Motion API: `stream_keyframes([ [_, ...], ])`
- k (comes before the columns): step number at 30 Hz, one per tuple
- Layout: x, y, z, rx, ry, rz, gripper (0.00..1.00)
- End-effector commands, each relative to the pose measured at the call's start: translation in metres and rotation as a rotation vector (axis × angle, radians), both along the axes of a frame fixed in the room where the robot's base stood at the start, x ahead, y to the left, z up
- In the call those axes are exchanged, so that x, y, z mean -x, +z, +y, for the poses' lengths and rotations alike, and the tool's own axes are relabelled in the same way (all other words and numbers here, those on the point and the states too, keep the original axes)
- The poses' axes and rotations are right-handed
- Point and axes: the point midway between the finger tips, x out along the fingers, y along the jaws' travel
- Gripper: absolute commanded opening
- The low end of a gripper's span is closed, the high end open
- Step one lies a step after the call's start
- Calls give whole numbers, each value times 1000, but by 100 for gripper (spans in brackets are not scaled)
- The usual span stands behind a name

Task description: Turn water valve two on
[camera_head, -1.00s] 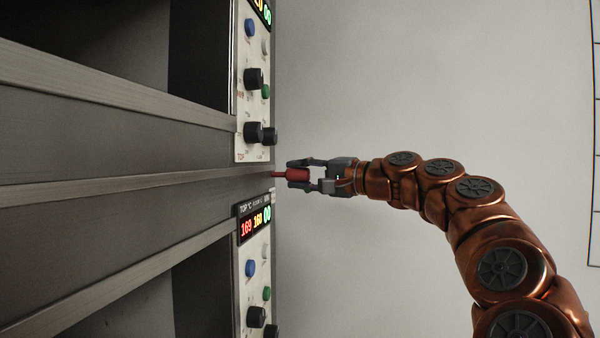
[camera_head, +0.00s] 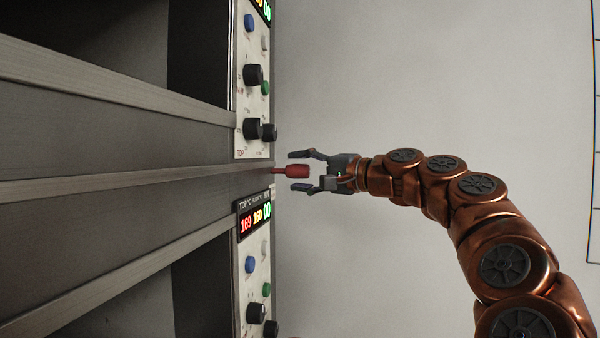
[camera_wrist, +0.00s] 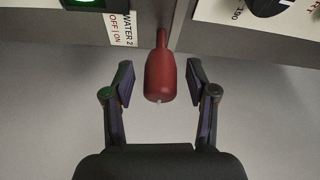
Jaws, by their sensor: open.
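The red valve handle (camera_head: 297,171) sticks out from the oven front on a thin red stem in the head view. In the wrist view the red handle (camera_wrist: 160,76) hangs between the fingers, with a label reading "WATER 2 OFF | ON" (camera_wrist: 124,29) just left of its stem. My gripper (camera_head: 300,171) is open around the handle, with a finger on either side. In the wrist view my gripper (camera_wrist: 160,85) shows clear gaps between both fingers and the handle.
Oven control panels with black knobs and coloured buttons stand above (camera_head: 253,90) and below (camera_head: 252,265) the handle in the head view. The lower panel has a lit display (camera_head: 255,221). The pale wall side (camera_head: 430,80) around my arm is free.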

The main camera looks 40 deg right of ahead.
Motion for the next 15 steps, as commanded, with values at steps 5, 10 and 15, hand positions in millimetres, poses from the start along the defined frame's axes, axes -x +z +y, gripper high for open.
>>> stream_keyframes([
  [5, 22, 1, -8, 0, -3, -4, 57],
  [10, 54, 0, -19, -1, -2, -3, 57],
  [15, 83, 0, -30, 0, -3, -4, 57],
])
